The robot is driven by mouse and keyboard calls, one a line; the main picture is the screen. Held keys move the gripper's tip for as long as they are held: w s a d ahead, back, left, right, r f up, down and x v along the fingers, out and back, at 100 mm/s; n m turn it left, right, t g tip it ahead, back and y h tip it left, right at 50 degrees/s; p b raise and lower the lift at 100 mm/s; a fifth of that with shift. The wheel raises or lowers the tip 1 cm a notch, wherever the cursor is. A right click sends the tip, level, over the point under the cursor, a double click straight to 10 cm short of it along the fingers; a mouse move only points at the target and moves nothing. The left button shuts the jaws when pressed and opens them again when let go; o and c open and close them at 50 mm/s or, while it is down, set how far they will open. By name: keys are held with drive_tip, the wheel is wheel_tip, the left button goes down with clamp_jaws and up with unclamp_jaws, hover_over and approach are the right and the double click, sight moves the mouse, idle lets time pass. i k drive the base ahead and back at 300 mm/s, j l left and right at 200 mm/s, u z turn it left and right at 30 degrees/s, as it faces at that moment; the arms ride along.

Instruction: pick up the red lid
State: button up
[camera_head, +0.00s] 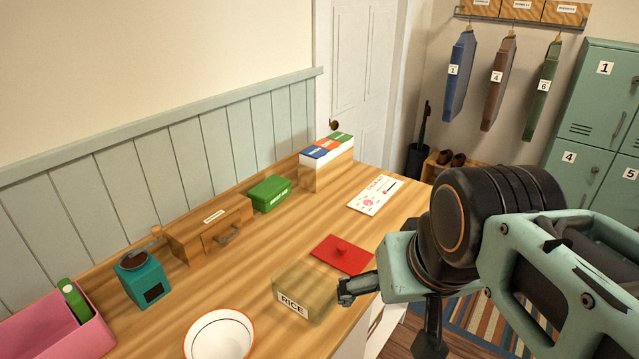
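The red lid (341,254) lies flat on the wooden counter, with a small red knob on its top. It is behind and to the right of the clear box labelled RICE (302,292). My gripper (346,292) is at the right end of the RICE box, nearer the camera than the lid. Only part of its dark fingers shows. The fingers look close to the box, but I cannot tell whether they touch it or how far apart they are.
On the counter (245,284) are a white bowl (220,334), a teal grinder (143,279), a pink bin (62,335), a wooden drawer box (209,230), a green tin (269,194), a file box (326,163) and a paper card (376,195). Bare wood surrounds the lid's left and far sides.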

sight(345, 257)
drive_tip(key=k+j+u, duration=0.15)
drive_tip(key=k+u, duration=0.25)
drive_tip(key=k, duration=0.25)
drive_tip(key=l+u, duration=0.15)
drive_tip(key=u, duration=0.25)
drive_tip(key=i+l+u, duration=0.15)
drive_tip(key=u, duration=0.25)
drive_tip(key=i+l, duration=0.1)
drive_tip(key=l, duration=0.3)
drive_tip(key=i+l, duration=0.1)
drive_tip(key=l, duration=0.3)
drive_tip(key=i+l, duration=0.1)
drive_tip(key=l, duration=0.3)
drive_tip(key=i+l, duration=0.15)
drive_tip(key=l, duration=0.25)
drive_tip(key=i+l, duration=0.1)
drive_tip(key=l, duration=0.3)
drive_tip(key=i+l, duration=0.1)
drive_tip(key=l, duration=0.3)
